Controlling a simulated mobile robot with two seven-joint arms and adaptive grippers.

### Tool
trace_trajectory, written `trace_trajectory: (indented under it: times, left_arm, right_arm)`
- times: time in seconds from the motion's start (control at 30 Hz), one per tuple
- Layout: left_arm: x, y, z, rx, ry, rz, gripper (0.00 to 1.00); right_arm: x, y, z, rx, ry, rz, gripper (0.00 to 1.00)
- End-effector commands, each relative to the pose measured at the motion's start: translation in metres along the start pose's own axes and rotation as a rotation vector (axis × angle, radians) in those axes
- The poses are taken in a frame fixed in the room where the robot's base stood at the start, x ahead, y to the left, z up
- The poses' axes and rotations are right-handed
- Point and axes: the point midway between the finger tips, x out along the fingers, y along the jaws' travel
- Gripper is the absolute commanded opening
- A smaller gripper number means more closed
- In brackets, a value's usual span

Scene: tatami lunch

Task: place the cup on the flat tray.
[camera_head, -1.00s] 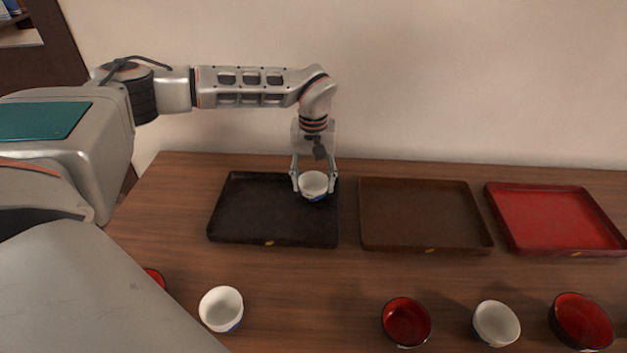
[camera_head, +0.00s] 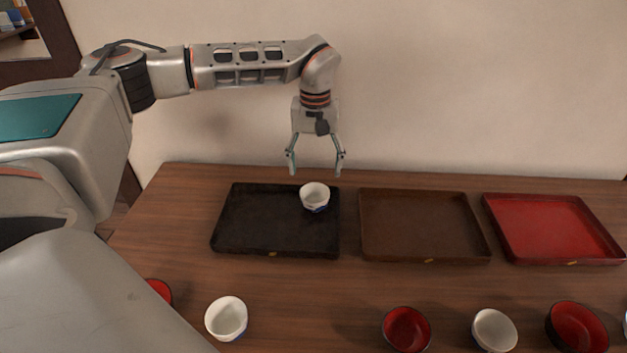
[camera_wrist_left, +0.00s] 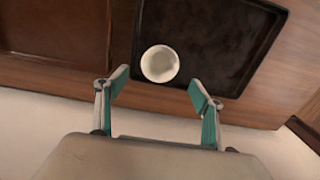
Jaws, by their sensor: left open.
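A small white cup with a blue lower part (camera_head: 315,197) stands upright on the black flat tray (camera_head: 262,230), near its back right corner. My left gripper (camera_head: 316,172) is open and empty above and behind the cup, apart from it. In the left wrist view the cup (camera_wrist_left: 160,64) lies beyond the open fingertips (camera_wrist_left: 158,82), on the black tray (camera_wrist_left: 215,40). My right gripper is not in view.
A brown tray (camera_head: 423,228) and a red tray (camera_head: 552,230) stand to the right. Along the front are a white cup (camera_head: 226,318), a red bowl (camera_head: 407,328), another white cup (camera_head: 494,330) and a larger red bowl (camera_head: 577,326). A wall rises behind the table.

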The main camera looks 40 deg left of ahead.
Motion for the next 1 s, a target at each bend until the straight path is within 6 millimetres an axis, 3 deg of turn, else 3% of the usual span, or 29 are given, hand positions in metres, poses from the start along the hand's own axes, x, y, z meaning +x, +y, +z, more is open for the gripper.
trace_trajectory:
  times: [0.1, 0.3, 1.0]
  left_arm:
    - [-0.020, 0.000, 0.000, 0.001, 0.003, 0.001, 0.68]
    - [-0.032, 0.000, 0.000, 0.000, -0.001, 0.000, 0.68]
    - [-0.032, 0.000, 0.000, 0.001, -0.002, -0.001, 0.68]
  right_arm:
    - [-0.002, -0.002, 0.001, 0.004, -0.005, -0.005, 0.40]
    - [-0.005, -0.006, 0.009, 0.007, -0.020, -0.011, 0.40]
    - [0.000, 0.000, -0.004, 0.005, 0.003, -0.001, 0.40]
